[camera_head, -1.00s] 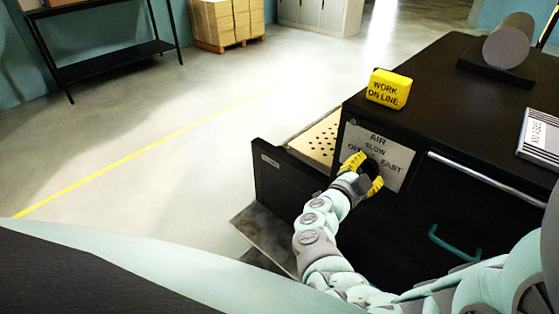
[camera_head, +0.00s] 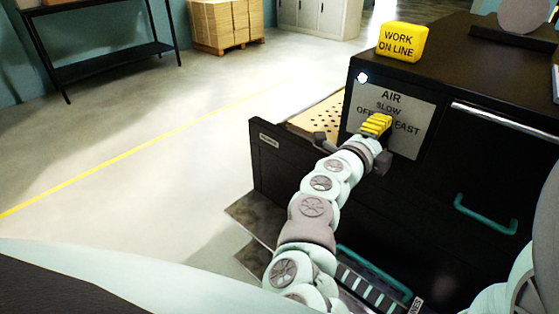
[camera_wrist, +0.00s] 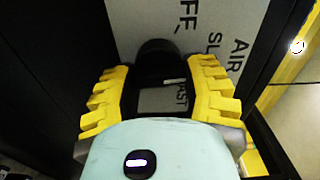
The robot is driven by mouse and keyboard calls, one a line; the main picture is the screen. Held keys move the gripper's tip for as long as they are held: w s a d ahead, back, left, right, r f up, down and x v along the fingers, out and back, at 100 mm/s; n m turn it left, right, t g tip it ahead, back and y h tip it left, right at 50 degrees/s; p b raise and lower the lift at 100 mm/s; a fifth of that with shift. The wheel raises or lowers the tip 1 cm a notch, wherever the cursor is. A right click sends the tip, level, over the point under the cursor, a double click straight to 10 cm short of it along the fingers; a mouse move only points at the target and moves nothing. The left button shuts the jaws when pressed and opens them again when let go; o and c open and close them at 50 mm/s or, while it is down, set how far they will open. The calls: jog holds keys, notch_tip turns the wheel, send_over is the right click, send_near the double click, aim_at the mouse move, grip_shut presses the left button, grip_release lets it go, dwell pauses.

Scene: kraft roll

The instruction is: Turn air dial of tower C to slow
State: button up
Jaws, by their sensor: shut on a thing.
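The air dial (camera_wrist: 155,52) is a black knob on a pale plate (camera_head: 424,135) marked AIR, OFF, SLOW and FAST. The plate is on the upper front of a black cabinet (camera_head: 470,170). In the wrist view my gripper (camera_wrist: 160,98) has its yellow fingers on both sides of the dial and is shut on it. A short white mark (camera_wrist: 175,82) shows between the fingers, near the word FAST; I cannot tell the dial's setting from it. In the head view my gripper (camera_head: 376,125) hides the dial and part of the lettering.
A yellow WORK ON LINE block (camera_head: 402,42) stands on the cabinet top. A drawer with a perforated tray (camera_head: 318,118) is open left of the plate. A teal handle (camera_head: 485,216) is at the lower right. Clear floor (camera_head: 120,130) lies left.

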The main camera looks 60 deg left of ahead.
jog(key=shift+f+m+b, duration=0.1)
jog(key=shift+m+b, duration=0.4)
jog(key=shift+m, duration=0.1)
jog(key=o, duration=1.2)
jog(key=v, duration=1.2)
